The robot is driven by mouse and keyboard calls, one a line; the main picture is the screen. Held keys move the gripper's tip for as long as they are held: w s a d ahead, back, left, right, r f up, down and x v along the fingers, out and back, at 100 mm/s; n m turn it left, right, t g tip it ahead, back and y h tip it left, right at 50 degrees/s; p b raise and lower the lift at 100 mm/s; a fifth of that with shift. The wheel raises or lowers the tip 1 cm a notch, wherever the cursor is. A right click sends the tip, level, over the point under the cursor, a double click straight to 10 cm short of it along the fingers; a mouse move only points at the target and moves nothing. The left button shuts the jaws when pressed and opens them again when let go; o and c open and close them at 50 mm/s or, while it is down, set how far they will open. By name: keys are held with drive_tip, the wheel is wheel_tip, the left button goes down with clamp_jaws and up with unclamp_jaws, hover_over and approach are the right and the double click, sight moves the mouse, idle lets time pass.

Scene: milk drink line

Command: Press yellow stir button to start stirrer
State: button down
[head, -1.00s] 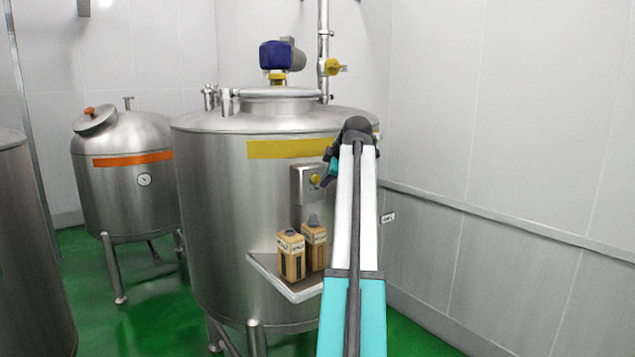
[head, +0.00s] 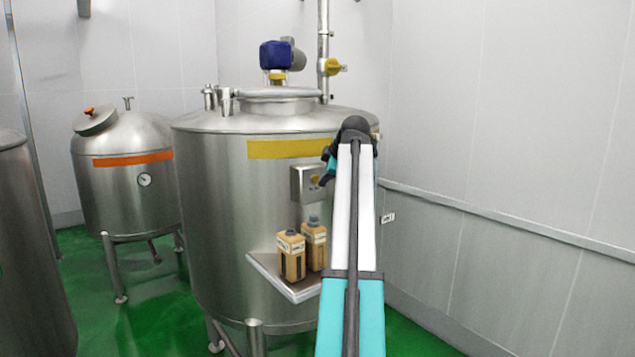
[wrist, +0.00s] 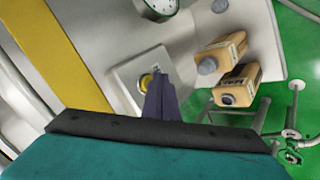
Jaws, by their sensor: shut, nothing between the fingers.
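The yellow stir button (head: 314,179) sits on a small grey control box (head: 301,186) on the front of the large steel tank (head: 225,210). In the wrist view the yellow button (wrist: 146,82) shows on the box's face, partly covered by my fingers. My gripper (head: 324,182) is shut and empty, with its tips (wrist: 161,84) at the button. I cannot tell whether they touch it. A blue stirrer motor (head: 275,56) stands on top of the tank.
Two tan bottles (head: 291,257) (head: 315,245) stand on a metal shelf (head: 300,294) below the box. A round gauge (wrist: 158,7) is near the box in the wrist view. A smaller tank with an orange band (head: 130,160) stands at the left. Green floor lies around.

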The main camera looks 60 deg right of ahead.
drive_tip(key=shift+w+d, duration=0.1)
drive_tip(key=shift+w, duration=0.35)
idle(0.6)
drive_tip(key=shift+s, duration=0.1)
drive_tip(key=shift+s+a, duration=0.3)
drive_tip(key=shift+s, duration=0.5)
drive_tip(key=shift+s, duration=0.1)
drive_tip(key=s, duration=0.2)
drive_tip(key=s+a, duration=0.1)
drive_tip(key=s+p, duration=0.1)
drive_tip(key=s, duration=0.1)
drive_tip(key=shift+s+a, duration=0.3)
drive_tip(key=shift+a, duration=0.1)
idle(0.4)
idle(0.6)
